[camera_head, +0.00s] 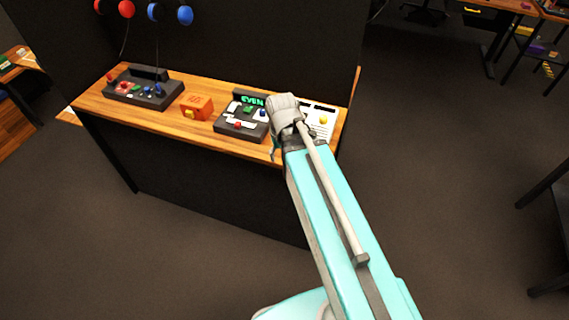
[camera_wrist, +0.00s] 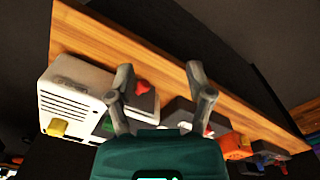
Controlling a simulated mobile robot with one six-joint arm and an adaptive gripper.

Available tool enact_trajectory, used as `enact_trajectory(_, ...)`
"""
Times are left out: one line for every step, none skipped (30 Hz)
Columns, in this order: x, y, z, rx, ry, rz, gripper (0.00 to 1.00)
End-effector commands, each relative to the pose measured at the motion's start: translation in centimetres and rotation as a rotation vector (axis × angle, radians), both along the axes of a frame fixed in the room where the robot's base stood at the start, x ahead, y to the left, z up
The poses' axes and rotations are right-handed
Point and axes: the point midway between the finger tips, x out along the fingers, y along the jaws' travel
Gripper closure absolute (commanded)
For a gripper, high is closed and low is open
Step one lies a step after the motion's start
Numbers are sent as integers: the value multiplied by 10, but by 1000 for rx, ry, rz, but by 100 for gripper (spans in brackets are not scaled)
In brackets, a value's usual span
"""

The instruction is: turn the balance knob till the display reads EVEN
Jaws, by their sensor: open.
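The dark control panel (camera_head: 232,126) stands on the wooden shelf, with small red, green, blue and white parts on its face. Its display (camera_head: 252,99) shows EVEN in green letters. I cannot tell which part is the balance knob; no knob label is legible. In the wrist view my gripper (camera_wrist: 158,73) is open, its two fingers apart with nothing seen held between them. A grey block with a red part (camera_wrist: 143,87) shows behind and between the fingers. In the head view my wrist covers the panel's right side, and the fingertips are mostly hidden.
A white box with a yellow knob (camera_head: 323,121) stands right of the panel, partly behind my wrist. An orange box (camera_head: 197,107) and another dark panel (camera_head: 143,90) stand to the left. The wooden shelf (camera_head: 95,103) has a dark upright wall behind it.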

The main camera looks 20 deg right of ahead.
Motion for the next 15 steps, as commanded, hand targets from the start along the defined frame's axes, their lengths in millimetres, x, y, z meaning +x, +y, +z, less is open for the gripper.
enact_trajectory(-8, 0, -3, 0, 0, -4, 33)
enact_trajectory(-11, 0, -4, 0, 0, -6, 33)
enact_trajectory(-14, 0, -5, 0, 0, -8, 33)
enact_trajectory(-16, 0, -5, 0, 0, -10, 33)
enact_trajectory(-17, 0, -6, 0, 0, -12, 33)
enact_trajectory(-19, 0, -6, 0, 0, -14, 33)
enact_trajectory(-20, 0, -7, 0, 0, -15, 33)
enact_trajectory(-21, 0, -7, 0, 0, -16, 33)
enact_trajectory(-22, 0, -7, 0, 0, -17, 33)
enact_trajectory(-23, 0, -7, 0, 0, -18, 33)
enact_trajectory(-23, 0, -7, 0, 0, -18, 33)
enact_trajectory(-23, 0, -7, 0, 0, -18, 33)
enact_trajectory(-23, 0, -7, 0, 0, -19, 33)
enact_trajectory(-23, 0, -7, 0, 0, -19, 33)
enact_trajectory(-23, 0, -7, 0, 0, -19, 33)
